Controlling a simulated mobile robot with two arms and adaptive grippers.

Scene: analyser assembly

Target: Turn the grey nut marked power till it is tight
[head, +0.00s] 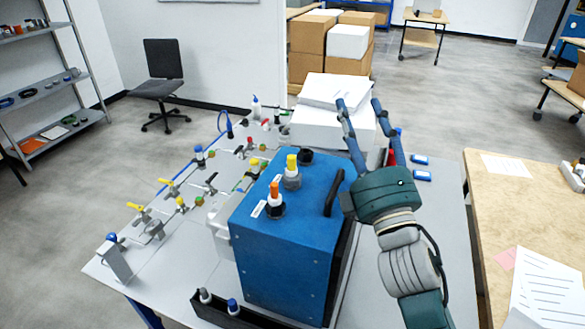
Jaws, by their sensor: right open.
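A blue analyser box (283,262) stands on the grey table. On its top are a grey nut (292,181) below a yellow-topped connector (292,162) and another grey-and-dark collar (275,209) below an orange-topped connector (274,188). Small white labels lie beside them, too small to read, so I cannot tell which nut is marked power. My right gripper (358,103) is open and empty, its fingers pointing up and away beyond the box's right side, apart from both nuts. My left gripper is not in view.
A black handle (334,192) rises on the box's right side. Several small valves and fittings cover the table's left. White boxes (333,130) stand behind my right fingers. A dark tray (240,315) is at the front. A wooden table (500,215) with papers is at right.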

